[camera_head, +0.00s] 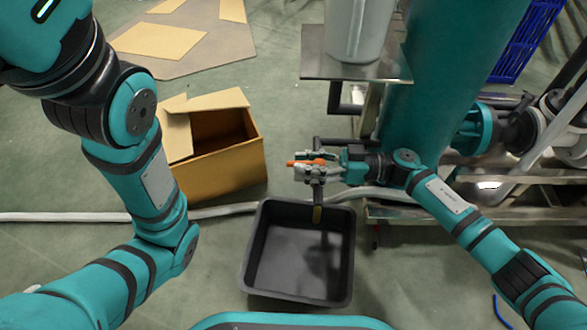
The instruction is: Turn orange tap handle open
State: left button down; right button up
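The orange tap handle (294,163) is small and points left from the top of a dark vertical tap pipe.
The black tray (251,250) stands on the floor below the tap. An open cardboard box (215,170) stands left of it. A grey shelf (355,69) carries a pale bucket (355,30) above my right gripper. Pipes and a metal frame fill the right side.

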jog(key=shift+a+b, duration=0.4)
jog(key=shift+a, duration=1)
jog(key=shift+c, duration=0.4)
grip_shut()
